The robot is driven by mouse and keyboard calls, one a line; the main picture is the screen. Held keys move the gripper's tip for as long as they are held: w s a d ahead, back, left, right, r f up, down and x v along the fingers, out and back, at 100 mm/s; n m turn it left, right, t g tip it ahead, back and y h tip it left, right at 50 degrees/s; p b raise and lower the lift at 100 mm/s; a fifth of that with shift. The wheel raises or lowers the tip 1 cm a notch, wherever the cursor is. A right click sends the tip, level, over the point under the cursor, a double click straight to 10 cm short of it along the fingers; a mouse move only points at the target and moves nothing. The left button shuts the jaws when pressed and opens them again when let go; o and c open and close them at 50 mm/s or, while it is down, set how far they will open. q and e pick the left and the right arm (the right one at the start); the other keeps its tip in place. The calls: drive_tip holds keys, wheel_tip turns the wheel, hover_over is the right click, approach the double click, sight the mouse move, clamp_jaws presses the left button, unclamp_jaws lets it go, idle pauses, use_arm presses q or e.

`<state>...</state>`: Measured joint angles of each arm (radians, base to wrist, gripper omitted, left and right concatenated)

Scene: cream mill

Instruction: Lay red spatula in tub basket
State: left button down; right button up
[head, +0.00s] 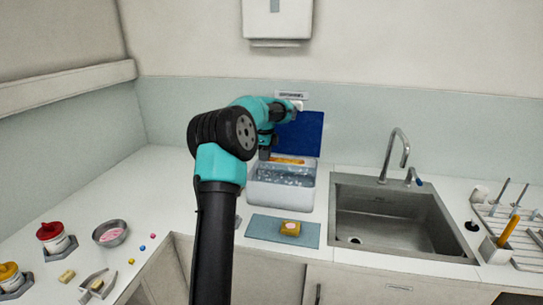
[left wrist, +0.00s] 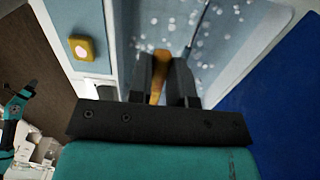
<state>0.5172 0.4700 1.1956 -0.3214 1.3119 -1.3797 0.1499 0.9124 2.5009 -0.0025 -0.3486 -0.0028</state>
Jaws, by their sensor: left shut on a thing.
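My left gripper (left wrist: 163,62) is shut on an orange-yellow strip (left wrist: 157,72), which looks like a handle. In the head view an orange strip (head: 288,161) shows at the back of the white tub (head: 281,203), close to my gripper. No plainly red spatula shows; I cannot tell whether this strip is part of it. The tub holds bluish water with white foam, also visible in the left wrist view (left wrist: 205,32). I cannot make out a separate basket inside it. My gripper's fingers are over the tub and partly hide the strip.
A blue lid (head: 301,134) stands up behind the tub. A yellow sponge (head: 291,229) lies on a blue-grey mat (head: 260,228) in front. The sink (head: 390,215) and a drying rack (head: 525,262) are at right. Jars, a bowl (head: 110,233) and small pieces are at left.

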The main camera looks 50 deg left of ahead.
use_arm(q)
drive_tip(key=shift+s+f, duration=0.1)
drive_tip(key=shift+f, duration=0.05)
drive_tip(key=shift+f, duration=7)
